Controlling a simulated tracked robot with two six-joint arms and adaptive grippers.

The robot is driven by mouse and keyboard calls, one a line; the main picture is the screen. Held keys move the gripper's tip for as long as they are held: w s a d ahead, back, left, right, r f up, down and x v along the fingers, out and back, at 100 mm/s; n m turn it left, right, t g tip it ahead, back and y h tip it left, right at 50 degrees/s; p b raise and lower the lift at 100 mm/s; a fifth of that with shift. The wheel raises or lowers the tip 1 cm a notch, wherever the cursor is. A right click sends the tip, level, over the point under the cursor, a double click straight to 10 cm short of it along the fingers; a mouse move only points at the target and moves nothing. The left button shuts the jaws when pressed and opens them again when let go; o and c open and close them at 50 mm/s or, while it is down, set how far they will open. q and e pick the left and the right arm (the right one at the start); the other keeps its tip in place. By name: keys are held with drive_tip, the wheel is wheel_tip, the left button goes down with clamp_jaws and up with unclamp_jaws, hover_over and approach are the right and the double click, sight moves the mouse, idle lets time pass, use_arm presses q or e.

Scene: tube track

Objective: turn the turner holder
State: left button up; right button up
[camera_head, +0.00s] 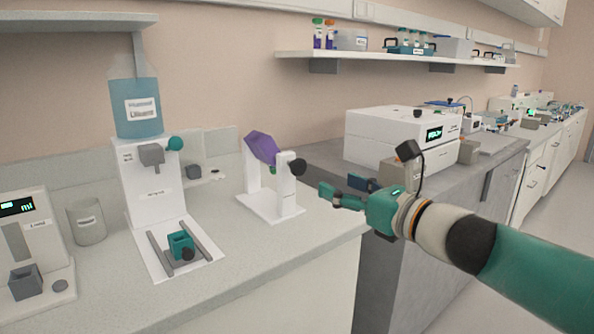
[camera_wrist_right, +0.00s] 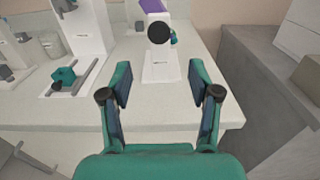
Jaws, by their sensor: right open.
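The turner (camera_head: 272,204) is a white stand with two posts on the light bench, holding a tilted purple holder (camera_head: 261,147) between them. A round black knob (camera_head: 298,167) sits on its right post. In the right wrist view the knob (camera_wrist_right: 159,32) faces the camera, with the purple holder (camera_wrist_right: 153,5) partly cut off behind it. My right gripper (camera_head: 347,190) is open and empty, to the right of the turner and apart from the knob. In the right wrist view its fingers (camera_wrist_right: 159,80) spread on either side below the knob. My left gripper is not in view.
A dispenser with a blue bottle (camera_head: 135,108) stands left of the turner, with a small teal block (camera_head: 180,245) on its base. A beaker (camera_head: 87,221) is farther left. A white machine (camera_head: 402,137) stands behind my right gripper on the grey counter.

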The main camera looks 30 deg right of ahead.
sight(301, 170)
drive_tip(key=w, duration=0.8)
drive_tip(key=w+a, duration=0.1)
drive_tip(key=w, duration=0.3)
drive_tip(key=shift+w, duration=0.3)
drive_tip(key=c, duration=1.1)
drive_tip(key=shift+f, duration=0.1)
drive_tip(key=shift+c, duration=0.2)
